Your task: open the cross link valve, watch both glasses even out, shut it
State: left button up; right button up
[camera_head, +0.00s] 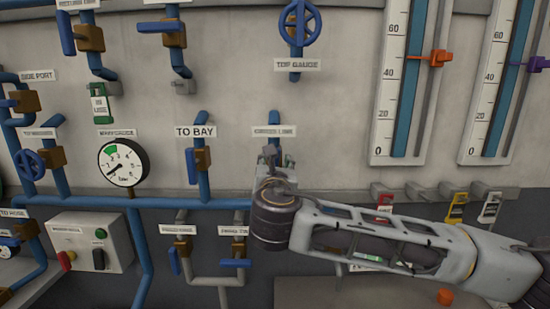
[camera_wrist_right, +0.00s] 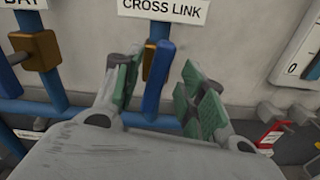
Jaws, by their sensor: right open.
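The CROSS LINK label (camera_head: 274,131) is on the wall above my right gripper (camera_head: 271,158), which hides most of that valve in the head view. In the right wrist view, the cross link valve's blue lever (camera_wrist_right: 158,80) hangs roughly upright beside its brown body (camera_wrist_right: 149,62). My right gripper (camera_wrist_right: 160,95) is open, with its green-padded fingers on either side of the lever in the picture; I see no clear contact. The left glass (camera_head: 411,80) and right glass (camera_head: 505,80) show blue columns running beyond the top edge, so their tops are hidden. My left gripper is not in view.
The TO BAY valve (camera_head: 200,160) stands just left of my right gripper. A round gauge (camera_head: 123,163) and a grey switch box (camera_head: 92,242) are further left. Two more valves (camera_head: 183,249) sit below. Coloured tags (camera_head: 383,200) hang on the right ledge.

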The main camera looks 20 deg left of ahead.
jog(key=shift+p+x, duration=0.5)
jog(key=shift+x, duration=1.3)
jog(key=shift+c, duration=0.3)
grip_shut()
